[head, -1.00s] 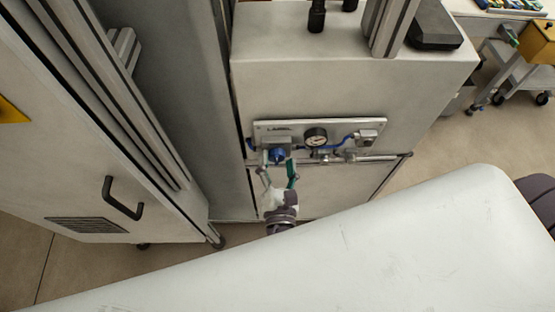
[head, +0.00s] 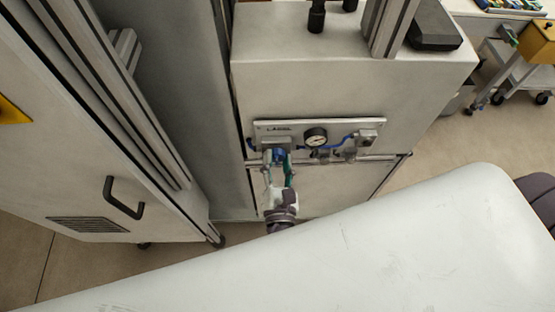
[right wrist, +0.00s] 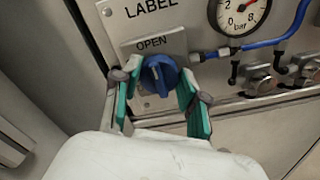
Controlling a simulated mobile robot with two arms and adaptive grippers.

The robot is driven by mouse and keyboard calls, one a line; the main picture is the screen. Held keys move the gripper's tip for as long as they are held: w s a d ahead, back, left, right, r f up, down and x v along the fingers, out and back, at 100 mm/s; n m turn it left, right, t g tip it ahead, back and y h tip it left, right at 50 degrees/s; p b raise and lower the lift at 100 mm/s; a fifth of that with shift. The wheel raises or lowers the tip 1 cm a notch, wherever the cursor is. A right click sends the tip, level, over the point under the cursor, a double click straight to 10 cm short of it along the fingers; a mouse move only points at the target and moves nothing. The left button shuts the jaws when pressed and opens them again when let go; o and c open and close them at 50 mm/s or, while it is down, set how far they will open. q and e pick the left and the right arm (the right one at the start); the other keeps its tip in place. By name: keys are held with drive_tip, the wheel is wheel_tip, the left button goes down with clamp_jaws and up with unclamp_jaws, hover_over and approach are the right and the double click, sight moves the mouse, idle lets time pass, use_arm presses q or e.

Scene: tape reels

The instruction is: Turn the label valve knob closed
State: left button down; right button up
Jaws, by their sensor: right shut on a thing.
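The blue label valve knob (right wrist: 160,75) sits on a grey panel under the words LABEL and OPEN in the right wrist view. In the head view the knob (head: 279,155) shows at the panel's left part. My right gripper (right wrist: 162,82) has its green-padded fingers on both sides of the knob, shut on it. The right gripper (head: 278,159) also shows in the head view, reaching up to the knob from below. The knob's lower part and stem are partly hidden. My left gripper is not in view.
A pressure gauge (head: 316,138) and blue tubing sit right of the knob. A metal rail (head: 375,158) runs just below the panel (head: 345,126). A tall cabinet door with a black handle (head: 122,198) stands at left.

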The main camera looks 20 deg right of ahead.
drive_tip(key=n+p, duration=0.2)
drive_tip(key=n, duration=0.1)
drive_tip(key=shift+r+n+p, duration=0.2)
drive_tip(key=shift+n+p, duration=0.1)
drive_tip(key=n+p, duration=0.3)
drive_tip(key=n, duration=0.2)
drive_tip(key=shift+a+p, duration=0.1)
drive_tip(key=shift+p, duration=0.25)
drive_tip(key=n+p, duration=0.2)
drive_tip(key=n, duration=0.3)
drive_tip(key=shift+f+p, duration=0.1)
drive_tip(key=shift+p, duration=0.3)
drive_tip(key=shift+f+n+p, duration=0.15)
drive_tip(key=shift+n+p, duration=0.8)
drive_tip(key=shift+n, duration=0.85)
drive_tip(key=shift+a, duration=0.1)
drive_tip(key=shift+f, duration=0.1)
drive_tip(key=o, duration=1.1)
drive_tip(key=shift+o, duration=0.2)
drive_tip(key=shift+s, duration=0.1)
